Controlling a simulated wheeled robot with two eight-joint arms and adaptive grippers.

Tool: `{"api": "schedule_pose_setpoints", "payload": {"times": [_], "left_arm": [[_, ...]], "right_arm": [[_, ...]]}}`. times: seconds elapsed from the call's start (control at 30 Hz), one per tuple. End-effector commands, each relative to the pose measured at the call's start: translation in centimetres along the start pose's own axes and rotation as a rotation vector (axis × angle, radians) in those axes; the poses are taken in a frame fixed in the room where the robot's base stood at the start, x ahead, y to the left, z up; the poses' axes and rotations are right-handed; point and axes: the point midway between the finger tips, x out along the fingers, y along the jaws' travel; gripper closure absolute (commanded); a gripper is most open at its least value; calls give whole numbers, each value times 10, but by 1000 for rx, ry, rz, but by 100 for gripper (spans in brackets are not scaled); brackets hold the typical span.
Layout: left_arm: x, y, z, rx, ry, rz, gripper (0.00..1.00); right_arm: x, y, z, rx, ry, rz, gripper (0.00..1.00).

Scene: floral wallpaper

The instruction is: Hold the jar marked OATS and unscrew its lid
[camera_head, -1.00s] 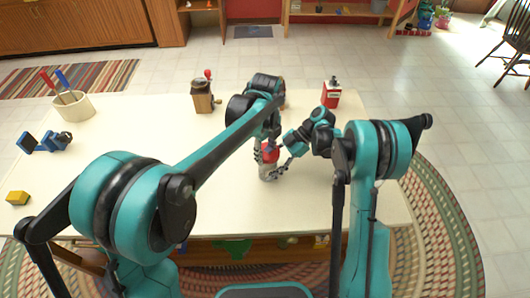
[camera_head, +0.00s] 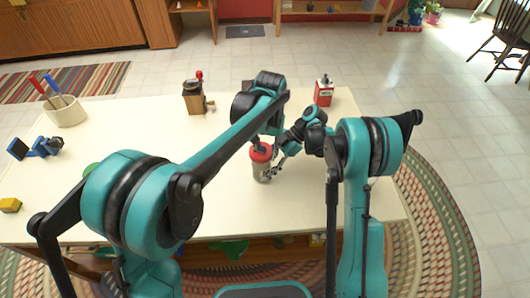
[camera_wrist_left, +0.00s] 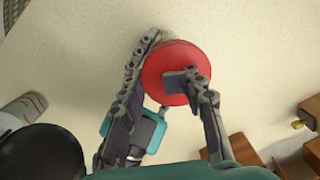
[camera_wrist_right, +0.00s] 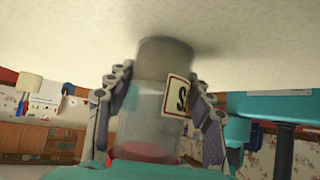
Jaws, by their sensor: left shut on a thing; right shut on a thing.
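A clear jar (camera_head: 260,171) with a red lid (camera_head: 261,152) is at the middle of the table, roughly upright. My left gripper (camera_head: 258,144) reaches it from above and is shut on the red lid; in the left wrist view the lid (camera_wrist_left: 178,68) sits between its fingers. My right gripper (camera_head: 277,168) is shut on the jar's body from the right side. In the right wrist view the jar (camera_wrist_right: 150,95) appears inverted between the fingers, with part of a white label (camera_wrist_right: 179,96) showing a letter S; the rest of the label is hidden.
A wooden grinder (camera_head: 194,98) and a red-and-white box-like item (camera_head: 323,94) stand at the back. A cream pot with tools (camera_head: 66,112), a blue-and-black item (camera_head: 36,149) and a yellow block (camera_head: 10,205) are at the left. The table (camera_head: 140,125) is clear around the jar.

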Motion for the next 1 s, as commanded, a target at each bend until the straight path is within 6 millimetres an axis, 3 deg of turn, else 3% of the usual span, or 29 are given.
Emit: {"api": "schedule_pose_setpoints", "payload": {"times": [0.03,0.6,0.8,1.0], "left_arm": [[4,-8,-3,-119,2,-13,100],[3,-18,-7,-1548,-33,-14,100],[2,-18,-6,-1811,-40,-13,100],[2,-16,-6,-1844,-43,-11,100]], "right_arm": [[0,-4,2,3,-2,-10,100],[-3,-4,4,9,-4,-5,100],[-3,-2,5,10,-5,-2,100],[-3,-1,5,11,-6,1,100]]}}
